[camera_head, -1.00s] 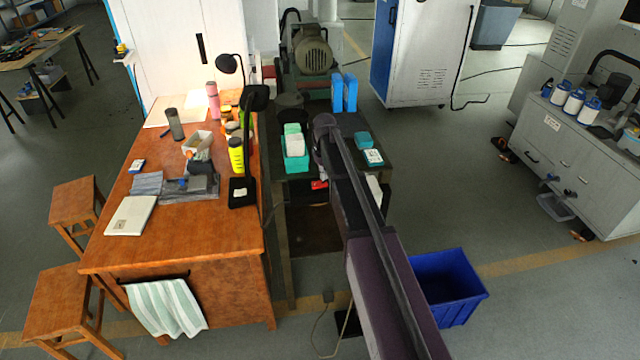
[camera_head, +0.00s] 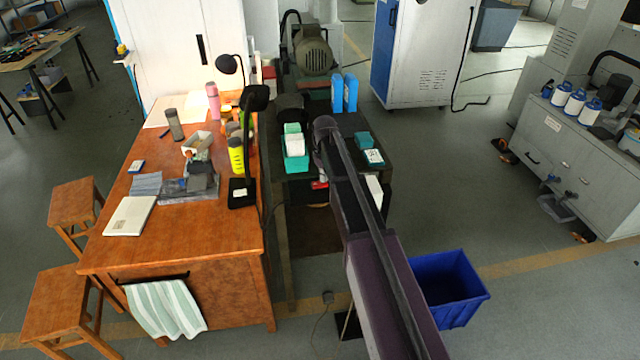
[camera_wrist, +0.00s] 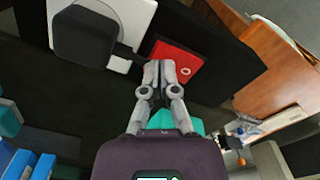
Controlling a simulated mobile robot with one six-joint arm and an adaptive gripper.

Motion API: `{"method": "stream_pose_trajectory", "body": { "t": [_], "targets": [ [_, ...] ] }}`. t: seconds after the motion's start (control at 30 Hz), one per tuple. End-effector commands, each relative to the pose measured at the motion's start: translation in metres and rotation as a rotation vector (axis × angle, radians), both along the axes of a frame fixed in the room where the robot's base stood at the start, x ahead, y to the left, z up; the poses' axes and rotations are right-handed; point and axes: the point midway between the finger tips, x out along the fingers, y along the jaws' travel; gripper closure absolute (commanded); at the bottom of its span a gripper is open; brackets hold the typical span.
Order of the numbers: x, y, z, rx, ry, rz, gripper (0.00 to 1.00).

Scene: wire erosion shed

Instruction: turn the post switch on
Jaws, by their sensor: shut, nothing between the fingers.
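My gripper (camera_wrist: 158,80) shows in the wrist view with its two grey fingers together and nothing between them. Its tips are close to a red square plate (camera_wrist: 177,60) with a small white ring, in front of or touching it; I cannot tell which. A white panel (camera_wrist: 132,15) with a dark rounded block (camera_wrist: 85,33) over it is beside the plate. No part is clearly recognisable as the post switch, and no on or off position can be read. In the head view my arm hides the gripper; a small red patch (camera_head: 319,184) shows beside the arm.
A wooden desk (camera_head: 110,255) with a black lamp (camera_head: 256,98) stands left of my arm. A dark bench carries teal boxes (camera_head: 296,162) and blue holders (camera_head: 343,93). A blue bin (camera_head: 450,288) stands at right on the floor. Open floor lies farther right.

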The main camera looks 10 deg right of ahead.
Motion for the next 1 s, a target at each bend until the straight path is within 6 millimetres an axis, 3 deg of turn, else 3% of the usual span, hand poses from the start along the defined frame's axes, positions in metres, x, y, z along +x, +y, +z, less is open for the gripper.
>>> {"method": "stream_pose_trajectory", "body": {
  "t": [0.53, 1.0],
  "targets": [
    [0.0, 0.0, -0.006, 0.0, 0.0, 0.0, 1.0],
    [0.0, 0.0, 0.013, 0.0, 0.0, -0.001, 1.0]
  ]
}}
